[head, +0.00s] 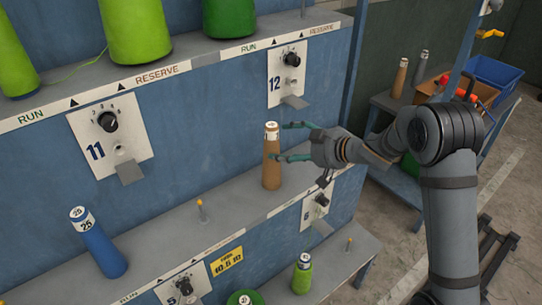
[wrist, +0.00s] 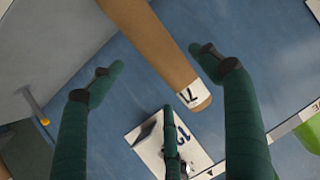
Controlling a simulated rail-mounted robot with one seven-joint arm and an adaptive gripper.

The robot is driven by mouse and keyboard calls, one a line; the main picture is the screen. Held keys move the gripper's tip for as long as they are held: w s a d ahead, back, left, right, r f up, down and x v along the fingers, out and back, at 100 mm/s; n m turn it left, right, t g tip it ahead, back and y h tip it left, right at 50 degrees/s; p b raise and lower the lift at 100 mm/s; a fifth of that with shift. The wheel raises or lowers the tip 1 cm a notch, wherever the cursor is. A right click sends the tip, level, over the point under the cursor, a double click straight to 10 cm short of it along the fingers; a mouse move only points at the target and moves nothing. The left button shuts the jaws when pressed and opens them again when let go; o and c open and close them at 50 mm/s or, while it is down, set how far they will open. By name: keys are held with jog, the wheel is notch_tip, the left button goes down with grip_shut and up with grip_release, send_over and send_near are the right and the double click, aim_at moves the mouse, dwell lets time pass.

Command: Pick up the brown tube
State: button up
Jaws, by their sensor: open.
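The brown tube (head: 271,160) stands upright on the grey middle shelf in the head view, with a white numbered band at its top. In the wrist view the brown tube (wrist: 160,45) runs from the top edge down to its white band, its end lying between the fingers as seen from there. My gripper (head: 291,143) has green fingers and is open, close to the right of the tube's upper part in the head view. In the wrist view my gripper (wrist: 158,75) shows its fingers spread apart. I cannot tell whether any finger touches the tube.
A blue tube (head: 98,242) stands to the left on the same shelf (head: 165,235), with a small orange-tipped peg (head: 200,210) between. Green cones (head: 135,30) stand on the upper shelf. A green tube (head: 302,274) is below. A side table (head: 400,105) at right holds tubes and bins.

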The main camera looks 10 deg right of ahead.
aim_at(276, 149)
jog(key=x, duration=0.3)
jog(key=p+x, duration=0.1)
jog(key=shift+a+f, duration=0.45)
jog(key=shift+w+a+f, duration=0.2)
jog(key=shift+w+f, duration=0.05)
jog(key=shift+w, duration=0.1)
jog(key=shift+c, duration=1.1)
jog(key=c, duration=1)
jog(key=shift+o, duration=0.2)
